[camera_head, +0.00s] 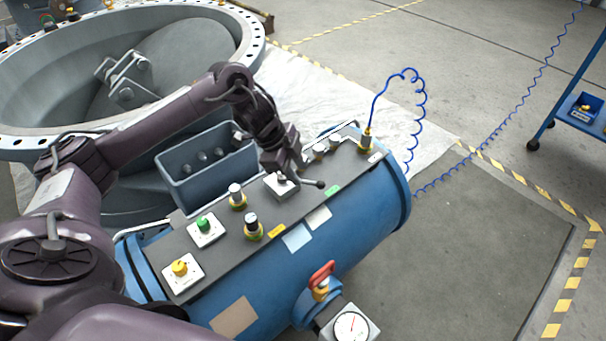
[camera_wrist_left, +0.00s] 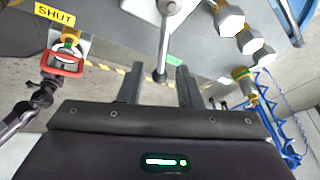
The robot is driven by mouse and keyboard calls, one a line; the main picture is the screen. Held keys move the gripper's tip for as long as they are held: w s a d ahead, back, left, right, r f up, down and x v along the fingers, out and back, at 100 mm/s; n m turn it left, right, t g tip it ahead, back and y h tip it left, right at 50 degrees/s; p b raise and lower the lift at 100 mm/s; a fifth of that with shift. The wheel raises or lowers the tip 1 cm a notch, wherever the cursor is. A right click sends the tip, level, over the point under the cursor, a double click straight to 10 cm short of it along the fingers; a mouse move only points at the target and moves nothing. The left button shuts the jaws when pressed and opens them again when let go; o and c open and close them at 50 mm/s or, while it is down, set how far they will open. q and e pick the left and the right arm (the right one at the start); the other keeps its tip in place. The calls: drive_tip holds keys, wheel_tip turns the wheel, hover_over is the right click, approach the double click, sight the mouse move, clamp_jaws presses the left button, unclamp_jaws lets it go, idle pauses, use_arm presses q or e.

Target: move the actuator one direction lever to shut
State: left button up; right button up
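The direction lever (camera_head: 308,182) stands on a white square plate on top of the blue cylinder actuator (camera_head: 365,210). Its rod points right, towards a small green label (camera_head: 333,191). A yellow label (camera_head: 277,231) lies left of it; in the left wrist view the yellow label (camera_wrist_left: 55,15) reads SHUT. My left gripper (camera_head: 290,172) is just above the lever plate. In the left wrist view the gripper (camera_wrist_left: 160,88) is open, and the lever's knob (camera_wrist_left: 160,75) shows between its fingers; I cannot tell whether they touch it. My right gripper is not in view.
Several knobs and buttons, such as a green button (camera_head: 204,224) and a yellow knob (camera_head: 180,268), line the dark panel. A red valve handle (camera_head: 321,274) and a gauge (camera_head: 352,327) are below. A blue coiled hose (camera_head: 418,105) rises at right.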

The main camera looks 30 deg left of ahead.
sight(305, 181)
use_arm(q)
drive_tip(key=shift+x, duration=2.05)
drive_tip(key=shift+w+a, duration=0.15)
clamp_jaws()
